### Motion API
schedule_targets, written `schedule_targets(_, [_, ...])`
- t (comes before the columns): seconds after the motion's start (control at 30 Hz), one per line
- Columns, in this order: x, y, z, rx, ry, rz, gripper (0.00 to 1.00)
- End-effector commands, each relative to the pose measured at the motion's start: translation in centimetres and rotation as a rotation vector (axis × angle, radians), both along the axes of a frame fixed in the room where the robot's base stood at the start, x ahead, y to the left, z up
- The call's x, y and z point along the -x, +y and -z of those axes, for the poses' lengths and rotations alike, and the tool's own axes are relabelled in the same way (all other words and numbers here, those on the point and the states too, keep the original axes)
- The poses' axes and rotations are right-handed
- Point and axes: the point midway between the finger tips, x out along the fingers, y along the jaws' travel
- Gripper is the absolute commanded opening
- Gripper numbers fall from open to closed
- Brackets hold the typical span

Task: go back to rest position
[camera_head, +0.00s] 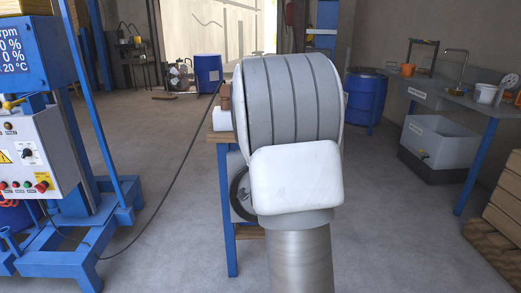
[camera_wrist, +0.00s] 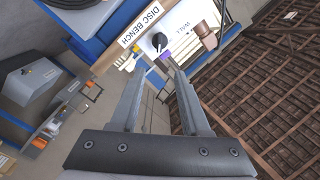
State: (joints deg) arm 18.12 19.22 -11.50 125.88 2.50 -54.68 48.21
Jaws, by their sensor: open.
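My gripper (camera_wrist: 160,76) shows in the wrist view with its two fingers apart and nothing between them. Beyond the fingertips, apparently apart from them, is a bench edge (camera_wrist: 106,66) labelled "DISC BENCH". A white panel with a "WALL" label (camera_wrist: 176,28), a black knob (camera_wrist: 160,41) and a brown fitting (camera_wrist: 205,35) lie past it. In the head view my arm fills the middle and hides my gripper and most of the bench behind it.
In the head view a blue mixer frame (camera_head: 96,110) with a control box (camera_head: 30,155) stands at left. Blue drums (camera_head: 208,72) (camera_head: 364,98) stand behind.

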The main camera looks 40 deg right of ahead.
Motion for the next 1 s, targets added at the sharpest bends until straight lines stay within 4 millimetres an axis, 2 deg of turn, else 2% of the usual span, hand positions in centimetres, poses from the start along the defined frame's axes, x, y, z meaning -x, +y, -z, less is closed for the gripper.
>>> schedule_targets(0.33, [0.0,0.1,-0.1,-0.001,0.003,-0.001,0.46])
schedule_targets(0.47, [0.1,1.5,-0.6,-0.002,0.048,-0.023,0.46])
schedule_targets(0.57, [0.5,3.9,-1.3,-0.002,0.134,-0.063,0.46])
schedule_targets(0.77, [3.1,10.8,-2.1,0.028,0.373,-0.204,0.46])
schedule_targets(0.87, [5.3,14.3,-2.2,0.059,0.494,-0.289,0.46])
schedule_targets(1.0, [9.3,19.0,-2.0,0.120,0.660,-0.418,0.46])
